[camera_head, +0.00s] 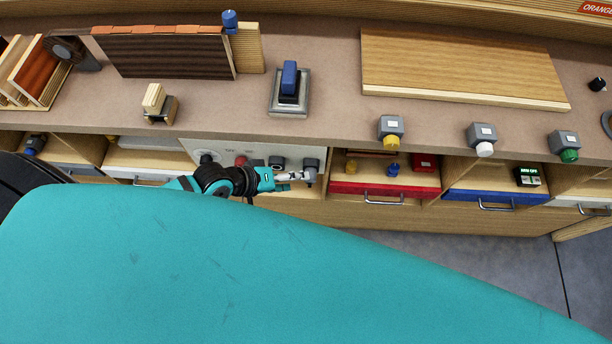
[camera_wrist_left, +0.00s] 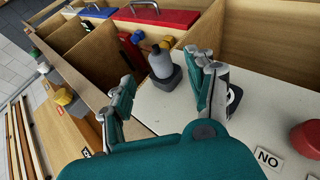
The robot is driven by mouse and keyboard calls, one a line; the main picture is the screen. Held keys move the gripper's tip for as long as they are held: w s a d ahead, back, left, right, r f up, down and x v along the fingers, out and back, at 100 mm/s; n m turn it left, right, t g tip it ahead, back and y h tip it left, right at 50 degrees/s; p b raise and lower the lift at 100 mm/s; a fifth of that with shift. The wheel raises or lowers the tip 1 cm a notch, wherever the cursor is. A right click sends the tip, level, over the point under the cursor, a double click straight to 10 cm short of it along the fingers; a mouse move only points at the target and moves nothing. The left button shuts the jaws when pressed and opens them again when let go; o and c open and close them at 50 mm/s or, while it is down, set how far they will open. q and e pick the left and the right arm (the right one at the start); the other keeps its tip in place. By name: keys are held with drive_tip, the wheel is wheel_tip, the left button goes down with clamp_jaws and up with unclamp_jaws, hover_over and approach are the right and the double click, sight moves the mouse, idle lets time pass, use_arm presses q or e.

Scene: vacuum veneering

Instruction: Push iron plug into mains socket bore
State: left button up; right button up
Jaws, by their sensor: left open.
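A grey cylindrical plug with a narrow tip (camera_wrist_left: 161,62) stands on a dark square socket block (camera_wrist_left: 165,88) on the pale panel. I take it to be the iron plug. It looks upright, but how deep it sits in the bore is hidden. In the head view the grey plug and block show at the panel's right end (camera_head: 311,166). My left gripper (camera_head: 288,181) is just left of it. In the left wrist view the fingers (camera_wrist_left: 163,84) are spread, with the plug beyond and between them; I see no clear contact. My right gripper is not in view.
A red button (camera_head: 241,160) and a dark round fitting (camera_wrist_left: 236,98) are on the panel near the gripper. A wooden divider (camera_wrist_left: 210,35) stands beside the plug. Right of it is an open compartment above a red drawer (camera_head: 372,189). A blue-handled tool (camera_head: 289,78) stands on the worktop.

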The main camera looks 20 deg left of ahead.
sight(311, 173)
use_arm(q)
drive_tip(key=x, duration=0.5)
drive_tip(key=shift+w+f, duration=0.1)
drive_tip(key=shift+f, duration=0.05)
drive_tip(key=shift+d+f, duration=0.1)
drive_tip(key=shift+d, duration=0.05)
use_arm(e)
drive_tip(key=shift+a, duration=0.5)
use_arm(q)
drive_tip(key=shift+c, duration=0.3)
clamp_jaws()
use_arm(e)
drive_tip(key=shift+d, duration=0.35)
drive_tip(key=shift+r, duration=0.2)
